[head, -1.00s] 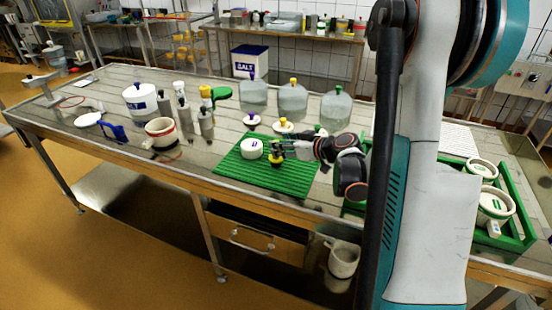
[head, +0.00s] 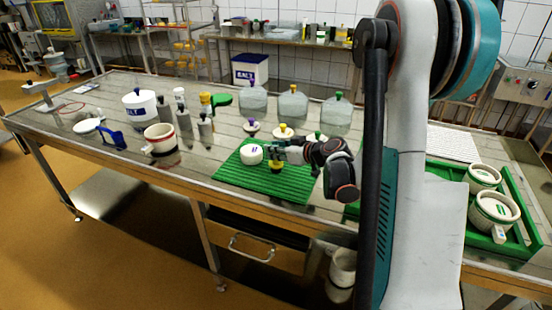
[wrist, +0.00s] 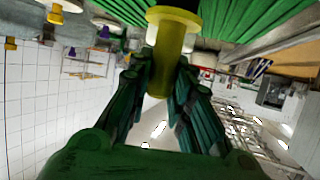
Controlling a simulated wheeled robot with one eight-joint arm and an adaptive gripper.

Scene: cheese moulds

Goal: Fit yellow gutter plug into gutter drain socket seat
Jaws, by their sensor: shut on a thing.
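The yellow gutter plug (wrist: 170,55) is a cylinder with a wide flange, held between the green fingers of my gripper (wrist: 160,85) in the wrist view. I cannot make out the drain socket seat clearly.
Discs with coloured knobs, one yellow (head: 283,132), stand behind the mat. Clear jugs (head: 292,106) are farther back. A salt tub (head: 140,105), grey bottles and a banded pot (head: 160,140) stand left. A green tray (head: 515,243) holds moulds at right. The mat's front is clear.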

